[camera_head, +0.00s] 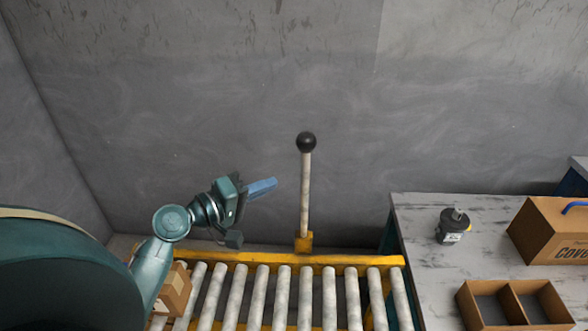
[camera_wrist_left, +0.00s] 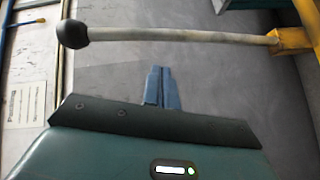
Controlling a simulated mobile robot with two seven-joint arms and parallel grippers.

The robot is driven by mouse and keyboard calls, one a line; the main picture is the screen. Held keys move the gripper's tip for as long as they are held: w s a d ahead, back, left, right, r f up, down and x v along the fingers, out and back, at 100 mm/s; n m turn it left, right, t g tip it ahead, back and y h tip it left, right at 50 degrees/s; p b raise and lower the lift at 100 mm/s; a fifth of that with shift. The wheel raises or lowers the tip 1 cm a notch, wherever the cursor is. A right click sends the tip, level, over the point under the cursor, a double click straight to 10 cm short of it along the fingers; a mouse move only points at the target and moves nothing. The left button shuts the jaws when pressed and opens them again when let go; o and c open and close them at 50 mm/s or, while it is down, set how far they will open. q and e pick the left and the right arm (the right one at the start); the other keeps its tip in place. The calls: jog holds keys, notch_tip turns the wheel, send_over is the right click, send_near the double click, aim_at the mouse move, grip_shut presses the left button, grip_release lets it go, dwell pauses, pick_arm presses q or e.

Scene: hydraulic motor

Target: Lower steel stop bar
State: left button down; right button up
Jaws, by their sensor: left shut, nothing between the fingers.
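The steel stop bar (camera_head: 305,195) stands upright at the far side of the roller conveyor, with a black ball (camera_head: 306,142) on top and a yellow mount (camera_head: 303,242) at its foot. My left gripper (camera_head: 274,183) is to the left of the bar, its blue fingers shut and empty, pointing toward the upper half of the bar with a gap between. In the left wrist view the bar (camera_wrist_left: 180,36) runs across the top, beyond the shut fingertips (camera_wrist_left: 161,70), with its ball at the left. My right gripper is not in view.
The roller conveyor (camera_head: 262,290) has a yellow frame, and a cardboard box (camera_head: 174,290) sits at its left. At right, a table (camera_head: 412,225) holds a dark motor (camera_head: 453,227), a cardboard box marked "Cove" (camera_head: 540,235) and a divided tray (camera_head: 507,291). A grey wall stands behind.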

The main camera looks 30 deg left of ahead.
pick_arm(q)
notch_tip(320, 180, up, 6)
jog(key=a+t+h, duration=0.1)
jog(key=t+h, duration=0.1)
jog(key=shift+s+a+r+n+b, duration=0.2)
jog(key=shift+s+a+n+b, duration=0.05)
jog(key=shift+a+n+b, duration=0.15)
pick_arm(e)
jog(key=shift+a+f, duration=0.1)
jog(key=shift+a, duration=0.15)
pick_arm(q)
jog(key=p+x, duration=0.3)
jog(key=x, duration=0.7)
jog(key=s, duration=0.1)
jog(key=s+d+p, duration=0.1)
jog(key=s+f, duration=0.1)
jog(key=shift+s+d, duration=0.25)
jog(key=shift+d, duration=0.15)
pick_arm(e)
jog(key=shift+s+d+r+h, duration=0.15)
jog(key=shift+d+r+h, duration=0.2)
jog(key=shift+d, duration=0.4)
pick_arm(q)
jog(key=shift+f, duration=0.1)
